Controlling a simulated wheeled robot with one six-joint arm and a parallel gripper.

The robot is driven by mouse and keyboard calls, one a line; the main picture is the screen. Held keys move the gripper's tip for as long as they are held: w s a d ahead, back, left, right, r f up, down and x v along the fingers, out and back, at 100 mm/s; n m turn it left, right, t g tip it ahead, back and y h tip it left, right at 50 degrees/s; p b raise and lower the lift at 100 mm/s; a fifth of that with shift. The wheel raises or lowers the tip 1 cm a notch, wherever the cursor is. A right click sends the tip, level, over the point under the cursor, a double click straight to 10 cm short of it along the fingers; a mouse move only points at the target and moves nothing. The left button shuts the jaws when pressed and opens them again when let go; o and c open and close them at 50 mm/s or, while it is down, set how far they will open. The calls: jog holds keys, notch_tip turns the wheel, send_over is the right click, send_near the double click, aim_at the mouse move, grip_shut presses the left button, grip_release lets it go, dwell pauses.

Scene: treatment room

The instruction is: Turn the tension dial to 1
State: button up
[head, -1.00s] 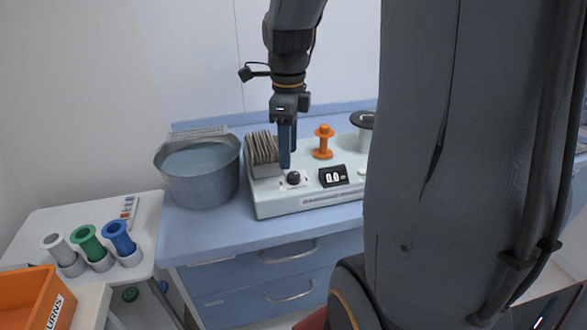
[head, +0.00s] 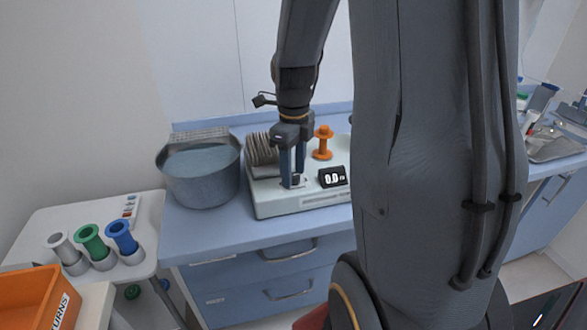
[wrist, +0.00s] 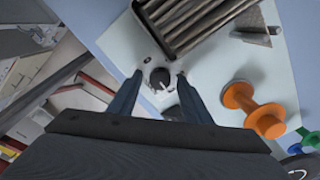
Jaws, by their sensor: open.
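The tension dial is a small dark knob with a pale pointer mark, on the front left of a pale machine (head: 270,205). In the wrist view the dial (wrist: 160,77) lies between the tips of my gripper (wrist: 158,78). In the head view my gripper (head: 292,184) points down over the dial and mostly hides it. My gripper is open, one finger on each side of the dial; I cannot tell whether they touch it. The display (head: 333,177) to the right of the dial reads 0.0.
An orange spool (head: 323,143) stands on the machine behind the display. A rack of grey plates (head: 262,150) is behind the dial. A metal basin (head: 199,175) stands left of the machine. White, green and blue spools (head: 92,242) stand on a side table, near an orange bin (head: 35,298).

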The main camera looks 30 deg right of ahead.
jog(key=c, duration=1.1)
jog(key=shift+n, duration=0.3)
jog(key=n+p, duration=0.2)
jog(key=n, duration=0.2)
jog(key=shift+r+n, duration=0.1)
jog(key=shift+n, duration=0.2)
jog(key=n+p, duration=0.2)
jog(key=n, duration=0.3)
jog(key=n+p, duration=0.2)
jog(key=n, duration=0.4)
jog(key=shift+n, duration=0.4)
jog(key=n+p, duration=0.1)
jog(key=n, duration=0.5)
jog(key=shift+n+p, duration=0.3)
jog(key=shift+p, duration=0.05)
